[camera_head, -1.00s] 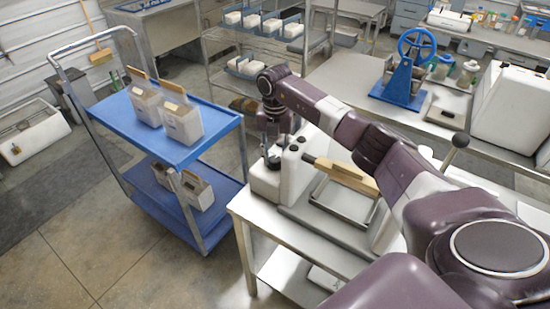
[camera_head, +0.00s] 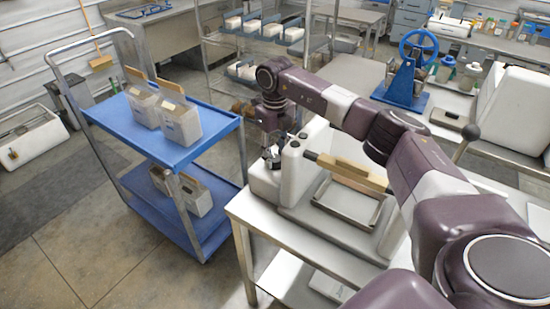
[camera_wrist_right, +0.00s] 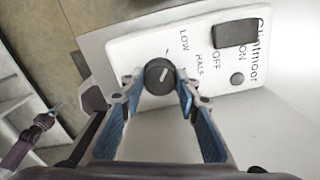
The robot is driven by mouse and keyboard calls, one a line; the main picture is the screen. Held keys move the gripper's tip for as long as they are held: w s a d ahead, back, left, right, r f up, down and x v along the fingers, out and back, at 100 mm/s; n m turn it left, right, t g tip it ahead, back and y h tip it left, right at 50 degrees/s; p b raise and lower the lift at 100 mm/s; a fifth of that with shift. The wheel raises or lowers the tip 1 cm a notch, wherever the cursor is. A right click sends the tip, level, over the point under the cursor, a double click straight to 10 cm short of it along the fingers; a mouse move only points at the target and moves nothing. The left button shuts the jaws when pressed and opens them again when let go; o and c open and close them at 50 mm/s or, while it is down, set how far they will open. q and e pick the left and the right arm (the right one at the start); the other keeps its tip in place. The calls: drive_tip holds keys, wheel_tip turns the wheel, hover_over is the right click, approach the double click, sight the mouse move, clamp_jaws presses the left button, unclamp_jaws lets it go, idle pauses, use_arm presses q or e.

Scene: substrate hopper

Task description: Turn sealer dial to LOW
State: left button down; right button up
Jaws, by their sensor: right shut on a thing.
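The sealer (camera_head: 295,190) is a white machine with a wooden-handled bar, standing on a steel table. Its black dial (camera_wrist_right: 158,79) with a white pointer mark is on the white front panel, below the words LOW and HALF in the right wrist view. The pointer leans up and slightly right; its exact setting is hard to read. My right gripper (camera_wrist_right: 159,84) has its blue-padded fingers on either side of the dial, closed on it. In the head view the right gripper (camera_head: 272,154) is at the sealer's left end. A small purple arm end (camera_wrist_right: 42,122), probably my left gripper, shows far off.
A black ON/OFF rocker switch (camera_wrist_right: 235,33) and a round button (camera_wrist_right: 237,78) sit on the panel beside the dial. A blue cart (camera_head: 185,150) with bags stands left of the steel table (camera_head: 250,215). A blue hand-wheel press (camera_head: 405,82) stands behind on another table.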

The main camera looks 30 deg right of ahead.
sight(275, 158)
drive_tip(key=shift+r+n, duration=0.1)
drive_tip(key=shift+n, duration=0.5)
drive_tip(key=o, duration=1.2)
drive_tip(key=shift+c, duration=0.2)
wheel_tip(275, 158, up, 12)
